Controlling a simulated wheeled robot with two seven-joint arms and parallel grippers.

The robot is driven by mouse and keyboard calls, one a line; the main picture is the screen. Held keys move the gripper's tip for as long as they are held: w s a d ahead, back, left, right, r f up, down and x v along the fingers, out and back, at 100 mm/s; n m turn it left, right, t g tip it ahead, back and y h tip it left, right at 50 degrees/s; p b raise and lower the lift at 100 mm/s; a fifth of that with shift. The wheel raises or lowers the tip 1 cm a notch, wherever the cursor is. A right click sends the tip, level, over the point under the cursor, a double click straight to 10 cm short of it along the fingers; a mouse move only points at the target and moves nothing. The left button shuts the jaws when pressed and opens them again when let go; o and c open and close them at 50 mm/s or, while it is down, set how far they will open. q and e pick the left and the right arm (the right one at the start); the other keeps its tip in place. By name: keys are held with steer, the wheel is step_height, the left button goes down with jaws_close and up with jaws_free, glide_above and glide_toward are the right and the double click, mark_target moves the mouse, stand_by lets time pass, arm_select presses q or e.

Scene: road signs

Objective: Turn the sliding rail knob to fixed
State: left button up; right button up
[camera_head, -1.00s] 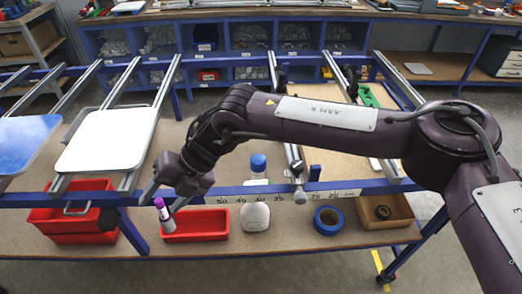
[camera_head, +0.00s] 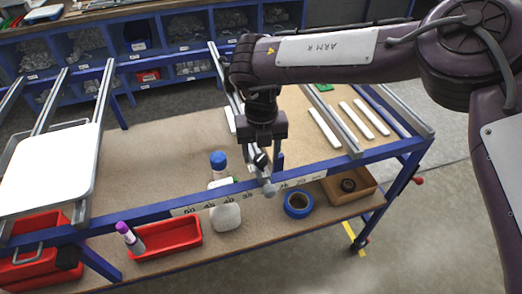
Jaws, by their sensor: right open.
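The sliding rail knob (camera_head: 269,190) is a small grey knob at the front end of a metal rail, on the blue front beam (camera_head: 150,209) of the frame table. My right gripper (camera_head: 262,154) points down just above and behind the knob, around or close to the dark rail clamp (camera_head: 261,162). It is open. I cannot tell whether its fingers touch the clamp, and they partly hide it. The knob itself shows below the fingers. My left gripper is not in view.
A white sign (camera_head: 50,168) lies on rails at left. Below the beam are red bins (camera_head: 172,238), a purple-capped marker (camera_head: 130,236), a blue-capped bottle (camera_head: 225,212), blue tape (camera_head: 298,204) and a wooden box (camera_head: 350,190). Blue shelving stands behind.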

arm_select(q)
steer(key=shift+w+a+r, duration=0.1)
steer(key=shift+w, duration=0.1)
arm_select(e)
steer(key=shift+f, duration=0.5)
steer(key=shift+c, duration=0.5)
steer(key=c, duration=0.9)
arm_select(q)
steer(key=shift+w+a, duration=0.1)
arm_select(e)
steer(key=shift+m, duration=0.4)
steer(key=m, duration=0.3)
steer(key=shift+r+m, duration=0.1)
steer(key=shift+m, duration=1.6)
